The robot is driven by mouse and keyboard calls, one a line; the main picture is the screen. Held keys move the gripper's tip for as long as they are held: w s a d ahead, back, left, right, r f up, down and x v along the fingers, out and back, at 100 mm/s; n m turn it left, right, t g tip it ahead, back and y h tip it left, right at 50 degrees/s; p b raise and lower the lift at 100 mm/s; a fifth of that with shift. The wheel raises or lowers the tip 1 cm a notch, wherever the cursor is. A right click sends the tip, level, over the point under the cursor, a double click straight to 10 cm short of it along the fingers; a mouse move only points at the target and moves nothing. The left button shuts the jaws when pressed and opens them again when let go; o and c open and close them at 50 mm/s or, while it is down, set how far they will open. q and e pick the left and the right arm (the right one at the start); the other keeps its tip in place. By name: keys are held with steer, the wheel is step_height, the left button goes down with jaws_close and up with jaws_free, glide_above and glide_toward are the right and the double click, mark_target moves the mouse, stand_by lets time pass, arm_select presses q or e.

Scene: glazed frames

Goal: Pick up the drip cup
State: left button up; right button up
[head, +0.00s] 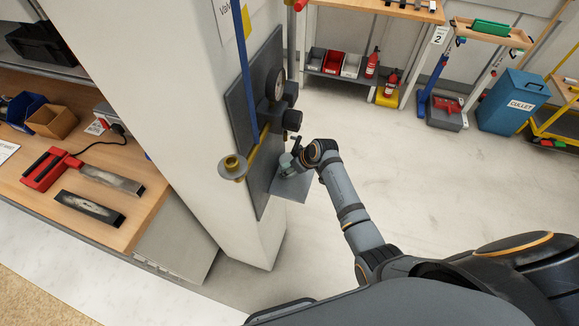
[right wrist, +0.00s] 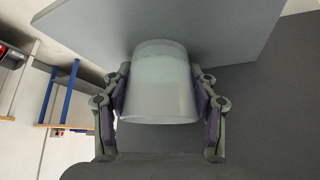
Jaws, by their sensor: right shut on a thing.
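The drip cup (right wrist: 160,85) is a pale, translucent cup, seen large in the right wrist view. My right gripper (right wrist: 160,108) has a finger on each side of it and is shut on it. In the head view the cup (head: 287,163) is small and partly hidden by my right gripper (head: 294,160). It is at a small grey shelf (head: 291,184) low on the dark panel; the shelf's flat plate (right wrist: 215,25) also shows behind the cup in the right wrist view. I cannot tell whether cup and shelf touch. My left gripper is not in view.
A dark panel (head: 240,120) with round fittings (head: 277,85) and a yellow pipe (head: 258,146) is on the white pillar (head: 150,70), close to my right gripper. A workbench (head: 140,208) with tools is at left. The floor (head: 400,170) on the right is open.

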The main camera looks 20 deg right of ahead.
steer(key=shift+r+b, duration=0.15)
steer(key=shift+b, duration=0.55)
steer(key=s+d+b, duration=0.3)
steer(key=s+d, duration=0.6)
steer(key=s, duration=0.6)
steer(key=shift+d, duration=0.4)
